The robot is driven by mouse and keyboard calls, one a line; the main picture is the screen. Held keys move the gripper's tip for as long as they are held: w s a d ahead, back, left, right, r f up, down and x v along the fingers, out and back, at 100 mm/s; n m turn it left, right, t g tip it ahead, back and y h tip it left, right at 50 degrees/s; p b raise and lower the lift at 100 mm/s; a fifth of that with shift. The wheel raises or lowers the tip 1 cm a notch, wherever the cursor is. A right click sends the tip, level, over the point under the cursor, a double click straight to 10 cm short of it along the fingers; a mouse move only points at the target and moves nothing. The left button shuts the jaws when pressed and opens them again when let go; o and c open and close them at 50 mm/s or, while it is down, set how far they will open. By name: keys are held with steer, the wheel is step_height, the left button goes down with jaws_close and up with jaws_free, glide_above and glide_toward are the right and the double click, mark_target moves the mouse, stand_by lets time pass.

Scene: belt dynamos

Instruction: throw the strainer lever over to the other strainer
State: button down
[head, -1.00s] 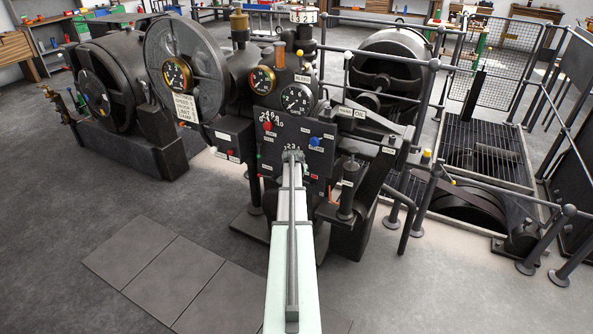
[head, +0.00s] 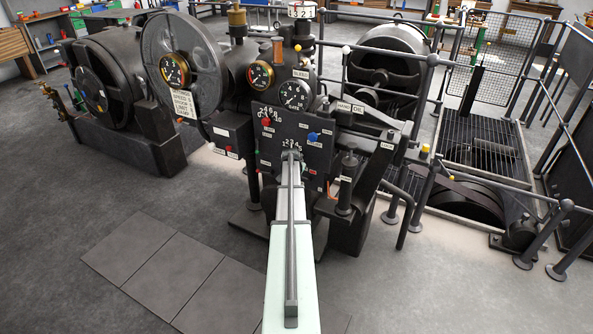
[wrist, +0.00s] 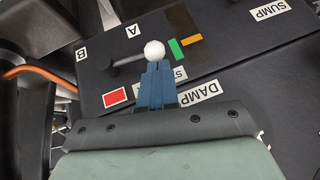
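The strainer lever (wrist: 130,58) shows in the wrist view as a short dark rod. It runs right from a round pivot to a white ball knob (wrist: 154,50). The black box face (wrist: 220,60) carries labels A and B, and a partly covered label starting "ST". My gripper (wrist: 157,66) has its blue fingers close together with no clear gap. Their tips are right at the knob, which shows whole just beyond them; I cannot tell whether they touch. In the head view my gripper (head: 291,153) is before the dark panel, and the lever is hidden.
A red patch (wrist: 115,97) and a green patch (wrist: 176,50) mark the box face. DAMP (wrist: 198,92) and SUMP (wrist: 271,9) labels are nearby. An orange hose (wrist: 35,72) lies left. Gauges (head: 295,95) and a black post (head: 346,187) flank the work area.

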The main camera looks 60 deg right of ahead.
steer(key=shift+w+f, duration=0.55)
steer(key=shift+f, duration=0.15)
step_height(320, 180, down, 8)
steer(key=n+g, duration=0.3)
steer(key=g, duration=0.5)
steer(key=shift+w+g, duration=0.35)
steer(key=shift+g, duration=0.05)
steer(key=shift+s+f, duration=0.15)
steer(key=shift+a, duration=0.1)
steer(key=w+a+r, duration=0.5)
steer(key=w, duration=0.2)
steer(key=shift+a, duration=0.35)
steer(key=shift+w, duration=0.1)
steer(key=shift+n, duration=0.3)
